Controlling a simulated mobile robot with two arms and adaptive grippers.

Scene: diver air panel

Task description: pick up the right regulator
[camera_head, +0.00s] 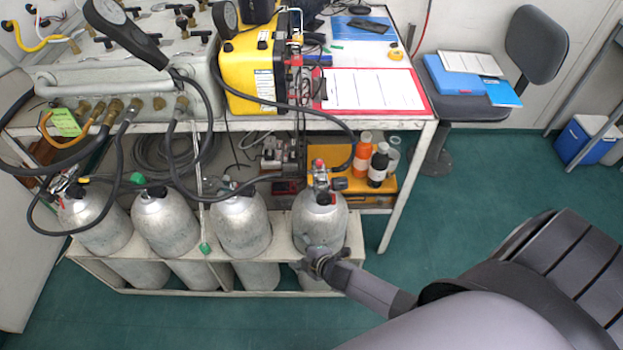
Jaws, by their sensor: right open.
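The right regulator (320,178) sits on the valve at the top of the rightmost grey cylinder (320,222). It has a red part on top and a black hose running off toward the yellow unit. Another regulator (66,182) is on the leftmost cylinder (95,222). My right gripper (314,264) is in front of the lower part of the rightmost cylinder, below the right regulator and apart from it. Its jaws are open and hold nothing, though they look small and dark. My left gripper is out of view.
The cylinders stand in a low cream rack (200,291) under the bench. The bench edge (400,124) overhangs behind them. Black hoses (215,196) loop across the cylinder tops. Orange and black bottles (378,166) stand right of the regulator.

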